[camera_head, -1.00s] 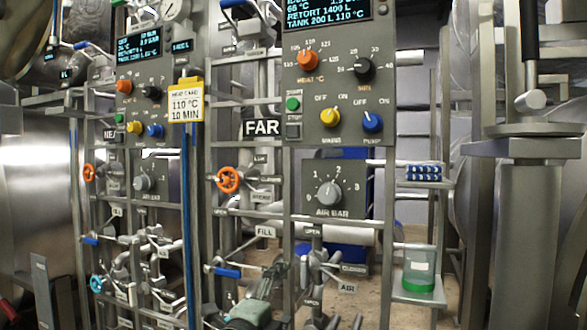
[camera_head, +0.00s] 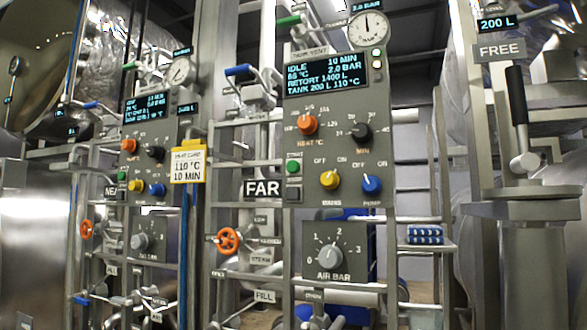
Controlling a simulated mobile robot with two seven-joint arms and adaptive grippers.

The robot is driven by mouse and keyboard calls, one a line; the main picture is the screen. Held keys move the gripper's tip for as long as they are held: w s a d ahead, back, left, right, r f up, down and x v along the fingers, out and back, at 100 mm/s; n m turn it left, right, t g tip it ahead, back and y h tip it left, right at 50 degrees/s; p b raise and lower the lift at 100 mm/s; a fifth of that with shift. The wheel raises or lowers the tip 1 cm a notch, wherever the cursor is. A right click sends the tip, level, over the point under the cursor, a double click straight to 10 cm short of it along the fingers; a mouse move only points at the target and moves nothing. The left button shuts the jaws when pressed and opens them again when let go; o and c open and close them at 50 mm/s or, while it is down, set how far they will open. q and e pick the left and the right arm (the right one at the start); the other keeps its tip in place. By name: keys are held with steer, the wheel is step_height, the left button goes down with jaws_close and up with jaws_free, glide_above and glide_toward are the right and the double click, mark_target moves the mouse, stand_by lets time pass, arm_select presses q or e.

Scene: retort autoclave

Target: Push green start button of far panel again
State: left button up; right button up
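The far panel (camera_head: 340,155) stands in the middle of the head view, with the FAR sign (camera_head: 263,189) at its left. Its green start button (camera_head: 293,167) is at the panel's left edge, under a START label, and nothing covers it. The panel's display (camera_head: 325,75) reads IDLE, 10 MIN, 2.0 BAR, RETORT 1400 L, TANK 200 L 110 °C. An orange heat knob (camera_head: 307,124), a black minutes knob (camera_head: 360,132), a yellow mains knob (camera_head: 330,180) and a blue pump knob (camera_head: 372,184) are beside it. Neither of my grippers can be made out.
The near panel (camera_head: 150,150) stands left, with a yellow-topped heat card (camera_head: 188,164) between the panels. An air knob (camera_head: 330,257) and an orange handwheel (camera_head: 228,241) sit below. Pipes and valves crowd the lower area. A shelf (camera_head: 430,247) with blue items is right.

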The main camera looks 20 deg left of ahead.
arm_select(q)
jaws_close()
stand_by(0.3)
stand_by(1.2)
